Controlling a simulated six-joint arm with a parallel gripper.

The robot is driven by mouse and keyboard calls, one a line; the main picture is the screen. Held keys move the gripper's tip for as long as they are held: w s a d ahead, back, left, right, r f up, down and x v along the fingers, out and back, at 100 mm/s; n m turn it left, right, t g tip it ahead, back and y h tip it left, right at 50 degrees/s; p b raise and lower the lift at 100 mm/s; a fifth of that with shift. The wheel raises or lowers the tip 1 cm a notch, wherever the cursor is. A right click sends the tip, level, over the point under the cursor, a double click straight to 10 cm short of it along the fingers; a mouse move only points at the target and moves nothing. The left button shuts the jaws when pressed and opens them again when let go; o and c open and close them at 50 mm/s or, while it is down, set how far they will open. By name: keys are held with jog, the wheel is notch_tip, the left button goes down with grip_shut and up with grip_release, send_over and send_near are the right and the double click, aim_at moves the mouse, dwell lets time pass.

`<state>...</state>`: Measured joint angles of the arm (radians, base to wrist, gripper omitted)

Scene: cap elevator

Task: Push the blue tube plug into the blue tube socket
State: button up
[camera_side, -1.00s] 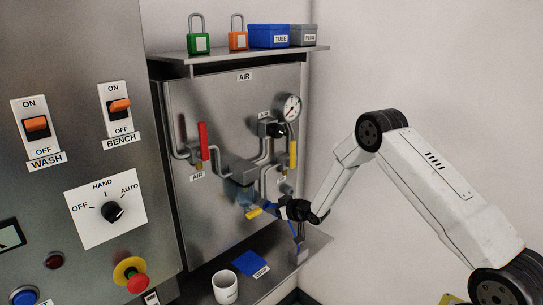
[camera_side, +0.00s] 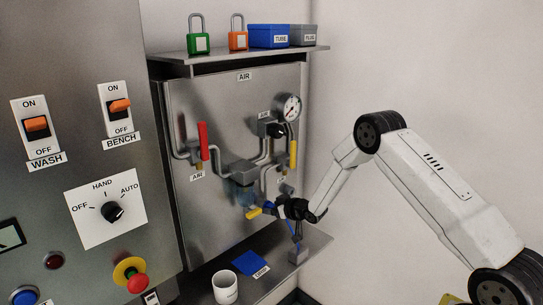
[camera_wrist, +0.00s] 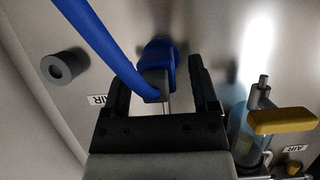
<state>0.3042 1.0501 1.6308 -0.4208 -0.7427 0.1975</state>
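The blue plug (camera_wrist: 158,52) shows in the wrist view with a grey block at its near end and the blue tube (camera_wrist: 100,40) running up to the left. My gripper (camera_wrist: 158,75) has its black fingers apart, one on each side of the plug, with gaps visible on both sides. In the side view my gripper (camera_side: 283,208) is close to the steel panel, and blue (camera_side: 268,207) shows just left of it. A grey round fitting with a dark hole (camera_wrist: 65,65) is on the panel, left of the fingers. I cannot tell which part is the blue socket.
A yellow valve handle (camera_wrist: 283,121) and a clear bowl (camera_wrist: 246,135) are right of my fingers. A gauge (camera_side: 291,107) is above.

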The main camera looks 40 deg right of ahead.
dwell(0.4)
jog(key=v, duration=0.7)
dwell(1.1)
jog(key=shift+s+a+r, duration=0.1)
jog(key=s+a+r+g, duration=0.2)
jog(key=s+a+g, duration=0.1)
jog(key=s, duration=0.5)
jog(key=s+a+r+g, duration=0.3)
jog(key=s+a, duration=0.3)
jog(key=s, duration=0.3)
jog(key=s+a+r+g, duration=0.2)
jog(key=s+a+g, duration=0.2)
jog(key=s, duration=0.5)
jog(key=shift+a+r+g, duration=0.2)
jog(key=shift+a+g, duration=0.2)
